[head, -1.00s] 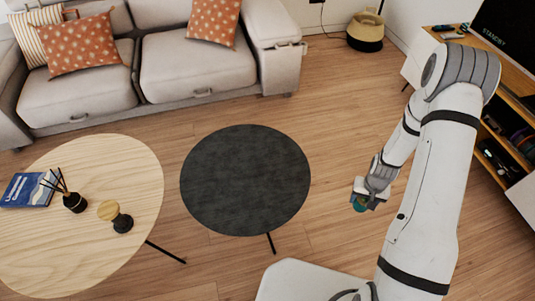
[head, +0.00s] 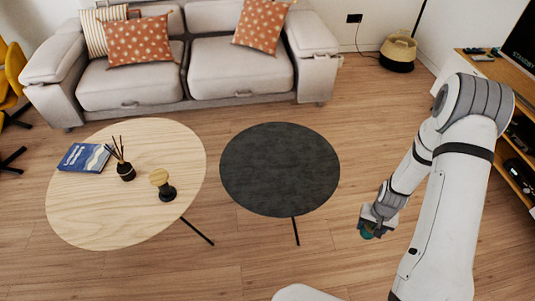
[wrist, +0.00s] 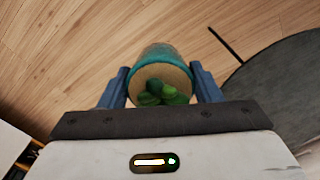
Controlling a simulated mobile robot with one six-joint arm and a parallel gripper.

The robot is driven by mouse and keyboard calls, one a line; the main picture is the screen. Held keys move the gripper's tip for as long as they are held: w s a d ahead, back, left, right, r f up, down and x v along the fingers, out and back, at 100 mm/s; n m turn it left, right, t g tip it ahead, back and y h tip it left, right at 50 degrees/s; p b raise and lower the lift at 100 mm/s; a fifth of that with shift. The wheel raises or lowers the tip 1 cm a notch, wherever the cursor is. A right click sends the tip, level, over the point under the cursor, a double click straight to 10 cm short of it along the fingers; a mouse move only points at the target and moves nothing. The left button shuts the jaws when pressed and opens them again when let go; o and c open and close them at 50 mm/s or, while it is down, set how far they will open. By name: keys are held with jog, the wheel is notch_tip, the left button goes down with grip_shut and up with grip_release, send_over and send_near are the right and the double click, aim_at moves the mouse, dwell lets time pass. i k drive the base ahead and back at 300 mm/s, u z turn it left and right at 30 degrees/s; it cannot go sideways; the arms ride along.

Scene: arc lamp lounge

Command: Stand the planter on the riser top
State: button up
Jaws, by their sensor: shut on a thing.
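The planter is a teal pot with brownish soil and a green succulent; it shows in the wrist view (wrist: 160,55) and, small and partly hidden, in the head view (head: 367,232). My gripper (wrist: 162,88) is shut on it, one blue-grey finger on each side of the pot. In the head view, my gripper (head: 374,222) holds it in the air above the wood floor, right of the dark round table (head: 280,170). I cannot tell for certain which thing is the riser. The dark table top is bare.
A pale wood table (head: 95,215) at left bears a blue book (head: 84,157), a reed diffuser (head: 125,172) and a small black piece with a wooden disc (head: 161,183). A sofa (head: 130,90) stands behind. A shelf unit (head: 478,68) stands at right; a basket (head: 397,52) is at the back.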

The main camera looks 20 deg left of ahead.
aim_at(158, 175)
jog(key=z, duration=1.7)
jog(key=i, duration=0.1)
jog(key=u, duration=2.85)
